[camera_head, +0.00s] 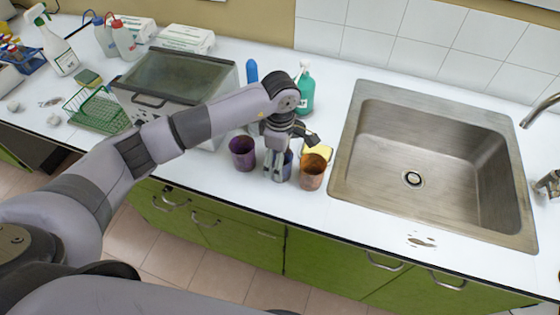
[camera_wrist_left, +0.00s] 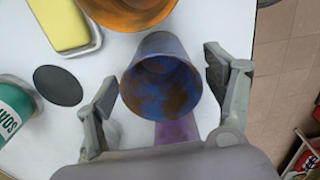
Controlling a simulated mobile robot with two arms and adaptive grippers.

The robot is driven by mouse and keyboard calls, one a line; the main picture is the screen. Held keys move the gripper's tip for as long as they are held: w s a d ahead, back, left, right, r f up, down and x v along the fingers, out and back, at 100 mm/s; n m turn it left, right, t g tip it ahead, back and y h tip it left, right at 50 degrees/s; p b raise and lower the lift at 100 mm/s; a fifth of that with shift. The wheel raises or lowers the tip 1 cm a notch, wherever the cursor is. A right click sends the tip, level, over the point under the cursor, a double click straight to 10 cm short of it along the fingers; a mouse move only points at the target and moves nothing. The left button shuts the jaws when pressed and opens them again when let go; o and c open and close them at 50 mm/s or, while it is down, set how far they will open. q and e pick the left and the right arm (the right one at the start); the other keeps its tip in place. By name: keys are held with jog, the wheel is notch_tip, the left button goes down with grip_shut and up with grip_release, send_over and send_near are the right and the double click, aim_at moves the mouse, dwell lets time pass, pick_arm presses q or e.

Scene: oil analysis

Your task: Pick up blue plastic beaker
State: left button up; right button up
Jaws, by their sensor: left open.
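The blue plastic beaker (camera_wrist_left: 165,78) is blue with brown stains and stands upright on the white counter. It sits between the two spread fingers of my left gripper (camera_wrist_left: 159,84) in the wrist view, with gaps visible at both sides. In the head view my left gripper (camera_head: 278,165) points down at the beaker (camera_head: 286,167) and partly hides it. A purple beaker (camera_head: 243,153) stands to its left and an orange-brown beaker (camera_head: 313,173) close on its right. My right gripper is not in view.
A yellow sponge (camera_head: 320,149) lies behind the orange-brown beaker. A green soap bottle (camera_head: 305,93) stands further back. The steel sink (camera_head: 350,150) is to the right, and a grey glass-lidded box (camera_head: 175,80) and green wire basket (camera_head: 95,110) are to the left. The counter's front edge is close.

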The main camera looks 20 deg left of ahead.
pick_arm(q)
jog(key=shift+f, duration=1.3)
jog(key=shift+c, duration=0.4)
jog(key=c, duration=1.1)
jog(key=shift+r, duration=0.15)
